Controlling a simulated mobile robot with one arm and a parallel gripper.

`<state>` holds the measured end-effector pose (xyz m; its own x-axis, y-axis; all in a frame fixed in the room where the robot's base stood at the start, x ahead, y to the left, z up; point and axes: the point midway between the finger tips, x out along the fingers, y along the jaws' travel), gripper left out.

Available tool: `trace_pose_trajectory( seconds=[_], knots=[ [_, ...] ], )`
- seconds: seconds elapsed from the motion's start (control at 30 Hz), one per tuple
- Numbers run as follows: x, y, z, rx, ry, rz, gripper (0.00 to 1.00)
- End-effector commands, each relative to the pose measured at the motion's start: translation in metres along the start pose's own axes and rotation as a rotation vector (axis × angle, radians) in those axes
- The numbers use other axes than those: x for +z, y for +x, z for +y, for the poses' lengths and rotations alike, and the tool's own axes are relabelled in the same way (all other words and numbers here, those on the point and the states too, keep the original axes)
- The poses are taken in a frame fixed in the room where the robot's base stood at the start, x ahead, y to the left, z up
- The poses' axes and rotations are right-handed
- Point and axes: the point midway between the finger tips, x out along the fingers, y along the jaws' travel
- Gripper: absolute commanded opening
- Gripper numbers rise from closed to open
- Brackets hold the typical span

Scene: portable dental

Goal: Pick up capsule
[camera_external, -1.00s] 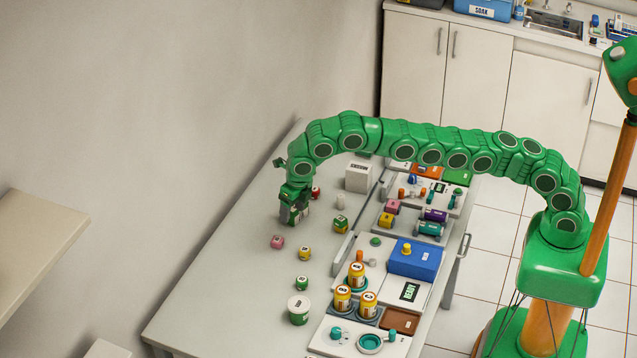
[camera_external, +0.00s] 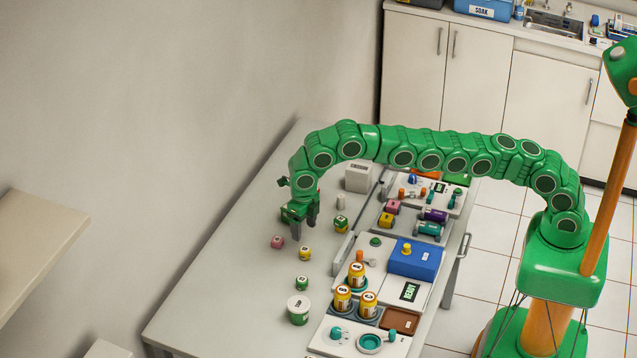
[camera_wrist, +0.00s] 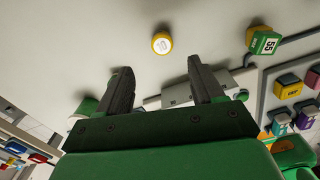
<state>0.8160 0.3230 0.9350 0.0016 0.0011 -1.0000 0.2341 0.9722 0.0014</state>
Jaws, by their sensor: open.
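Several small labelled capsule-like pieces stand on the table; I cannot tell which one the task means. A yellow one (camera_external: 305,254) is nearest my gripper, a pink one (camera_external: 277,242) is to its left, and a yellow-green one (camera_external: 341,223) is to its right. A green one (camera_external: 302,283) is nearer the front. My gripper (camera_external: 304,232) points down, open and empty, above and behind the yellow piece. In the wrist view, the yellow piece (camera_wrist: 161,43) lies ahead of the gap between the fingers (camera_wrist: 160,66), apart from them. The yellow-green piece (camera_wrist: 262,42) is at upper right.
A white-lidded green tub (camera_external: 298,310) stands at the table's front. Orange bottles (camera_external: 343,298), a blue box (camera_external: 414,258) and a rack with pink, purple and teal pieces (camera_external: 428,229) line the right side. A white box (camera_external: 358,178) stands behind. The table's left side is clear.

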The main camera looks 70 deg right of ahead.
Motion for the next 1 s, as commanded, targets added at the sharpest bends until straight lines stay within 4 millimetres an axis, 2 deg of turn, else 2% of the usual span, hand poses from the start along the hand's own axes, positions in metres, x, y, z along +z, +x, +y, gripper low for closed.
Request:
trace_pose_trajectory(
  seconds=[0.1, 0.83, 1.0],
  knots=[
    [-0.001, 0.016, -0.001, -0.004, 0.0, 0.004, 0.67],
    [-0.001, 0.062, -0.002, -0.003, 0.0, 0.003, 0.67],
    [-0.001, 0.084, -0.004, -0.003, 0.0, 0.004, 0.67]
  ],
)
